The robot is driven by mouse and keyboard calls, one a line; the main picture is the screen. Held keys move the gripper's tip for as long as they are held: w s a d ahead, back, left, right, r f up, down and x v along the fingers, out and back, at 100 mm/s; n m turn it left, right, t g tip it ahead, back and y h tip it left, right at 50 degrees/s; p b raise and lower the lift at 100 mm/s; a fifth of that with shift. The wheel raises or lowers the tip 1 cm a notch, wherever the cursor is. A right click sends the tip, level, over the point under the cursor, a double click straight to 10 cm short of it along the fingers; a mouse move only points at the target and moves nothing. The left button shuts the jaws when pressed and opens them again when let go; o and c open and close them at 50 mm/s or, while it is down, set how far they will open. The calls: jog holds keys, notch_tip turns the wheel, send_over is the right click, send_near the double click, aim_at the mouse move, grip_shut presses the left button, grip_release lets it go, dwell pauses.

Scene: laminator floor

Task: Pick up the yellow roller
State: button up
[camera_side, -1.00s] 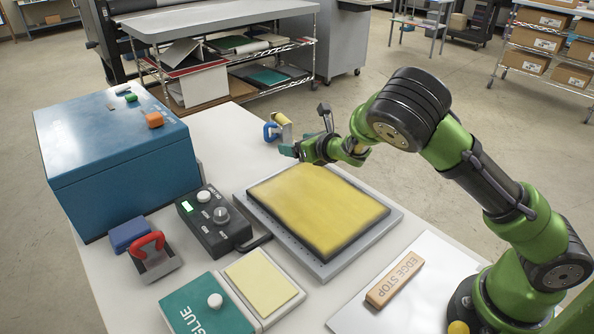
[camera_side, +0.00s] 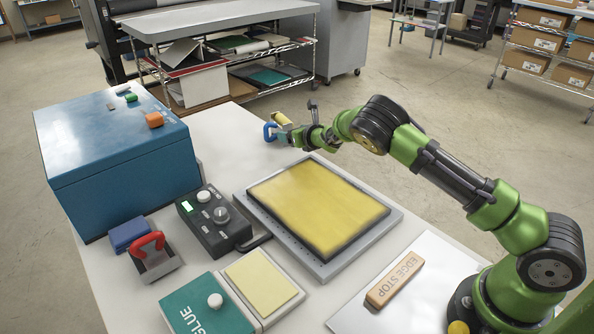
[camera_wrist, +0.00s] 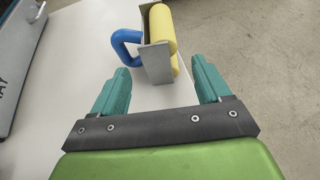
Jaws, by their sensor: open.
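The yellow roller (camera_side: 281,119) lies near the far edge of the white table, with a metal bracket and a blue handle (camera_side: 269,131). In the wrist view the yellow roller (camera_wrist: 162,28) is ahead of my gripper, with its grey bracket (camera_wrist: 156,62) nearest and the blue handle (camera_wrist: 124,46) to the left. My gripper (camera_wrist: 157,75) is open and empty, its teal fingers either side of the near end of the bracket. I cannot tell whether a finger touches it. In the side view my gripper (camera_side: 297,136) is low beside the roller and partly hides it.
A blue box (camera_side: 115,165) stands at the left of the table. A yellow pad on a grey plate (camera_side: 318,208) lies in front of my gripper. A black control box (camera_side: 213,221), a red-handled tool (camera_side: 150,252) and a wooden edge stop (camera_side: 395,279) are nearer.

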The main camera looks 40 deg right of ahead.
aim_at(276, 131)
jog(key=shift+x, duration=2.8)
jog(key=c, duration=1.1)
jog(key=shift+c, duration=0.7)
jog(key=shift+r, duration=0.15)
